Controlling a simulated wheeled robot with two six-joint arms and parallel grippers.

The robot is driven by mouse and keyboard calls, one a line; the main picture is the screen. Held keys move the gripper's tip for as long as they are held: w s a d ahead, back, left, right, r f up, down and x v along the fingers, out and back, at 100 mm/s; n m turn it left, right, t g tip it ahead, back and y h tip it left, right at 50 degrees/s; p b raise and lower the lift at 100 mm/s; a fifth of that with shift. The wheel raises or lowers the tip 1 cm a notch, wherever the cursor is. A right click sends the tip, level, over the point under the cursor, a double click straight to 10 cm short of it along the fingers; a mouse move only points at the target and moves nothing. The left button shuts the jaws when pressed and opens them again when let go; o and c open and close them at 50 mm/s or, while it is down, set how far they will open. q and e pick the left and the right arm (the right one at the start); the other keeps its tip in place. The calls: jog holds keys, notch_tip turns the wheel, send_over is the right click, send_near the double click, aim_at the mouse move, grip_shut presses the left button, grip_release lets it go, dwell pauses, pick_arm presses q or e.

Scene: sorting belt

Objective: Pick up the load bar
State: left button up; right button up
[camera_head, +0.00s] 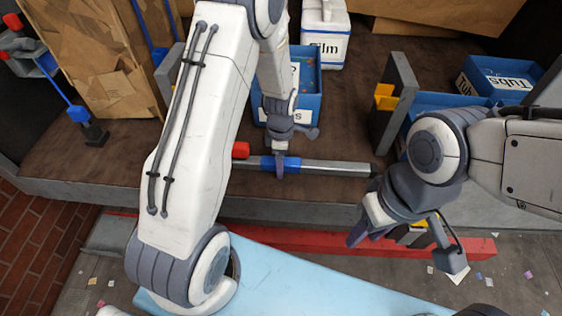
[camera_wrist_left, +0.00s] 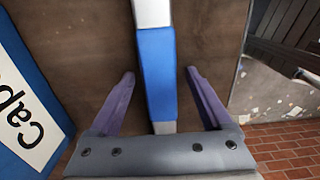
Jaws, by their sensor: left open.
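The load bar (camera_head: 325,167) lies on the brown surface near its front edge. It is a grey bar with a blue middle section and a red block at its left end. My left gripper (camera_head: 281,163) is over the blue section in the head view. In the left wrist view the blue section (camera_wrist_left: 157,75) runs between the two open purple fingers of my left gripper (camera_wrist_left: 160,95), with gaps on both sides. My right gripper (camera_head: 372,238) hangs to the right, in front of the surface edge and apart from the bar; its finger opening is unclear.
A blue bin (camera_head: 308,82) stands just behind the bar, with its label partly hidden. A white "Film" container (camera_head: 325,35) is behind it. A grey post with yellow parts (camera_head: 394,100) and a blue "Tubs" bin (camera_head: 500,80) stand right. A red strip (camera_head: 300,238) runs below the edge.

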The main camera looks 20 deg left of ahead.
pick_arm(q)
jog(key=shift+f, duration=0.1)
jog(key=shift+c, duration=0.3)
grip_shut()
jog(key=shift+w, duration=0.1)
dwell(1.0)
